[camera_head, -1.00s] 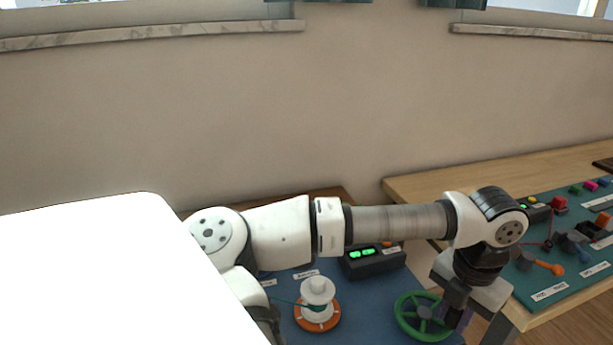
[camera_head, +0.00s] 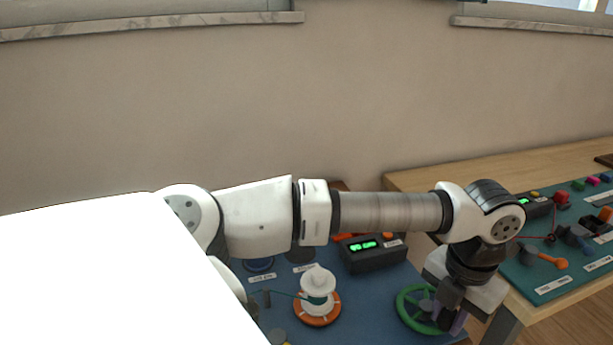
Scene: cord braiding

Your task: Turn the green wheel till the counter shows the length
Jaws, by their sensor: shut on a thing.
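The green wheel (camera_head: 404,304) lies on the blue mat (camera_head: 380,303) at the lower right of the near bench. My gripper (camera_head: 447,319) points down at the wheel's right side and is shut there. The fingertips are partly hidden by my wrist, but they seem to hold the wheel at its right rim or handle. The counter (camera_head: 372,254) is a dark box behind the wheel, with lit green digits and an orange button. The digits are too small to read surely.
A white spool (camera_head: 319,282) with teal cord stands on an orange ring (camera_head: 317,318) left of the wheel. A second bench with a green mat (camera_head: 540,283) holds levers and colored blocks at the right. My arm spans above the near bench.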

